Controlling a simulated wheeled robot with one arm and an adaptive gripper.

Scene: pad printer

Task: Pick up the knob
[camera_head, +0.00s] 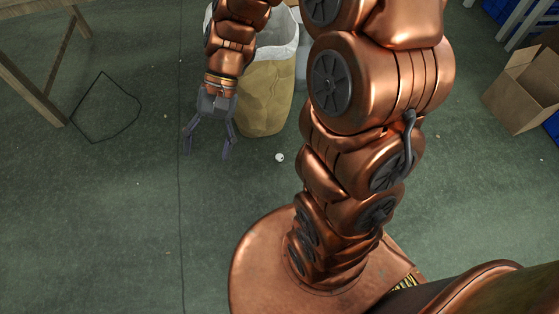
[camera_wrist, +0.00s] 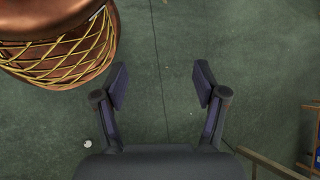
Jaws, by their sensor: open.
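A small white, roundish thing, which looks like the knob (camera_head: 279,157), lies on the green floor to the right of my gripper in the head view. In the wrist view the knob (camera_wrist: 88,143) shows at the lower left, outside the jaws and beside the left finger's base. My gripper (camera_head: 208,152) points down and is open and empty, with bare floor between its fingertips; it also shows in the wrist view (camera_wrist: 161,88). The knob is small in both views, so its details cannot be made out.
A tan bin with a pale liner (camera_head: 265,95) stands on the floor just behind the knob. A wooden table or frame (camera_head: 30,92) is at the far left. A cardboard box (camera_head: 522,88) is at the right. The floor to the left and front is mostly clear.

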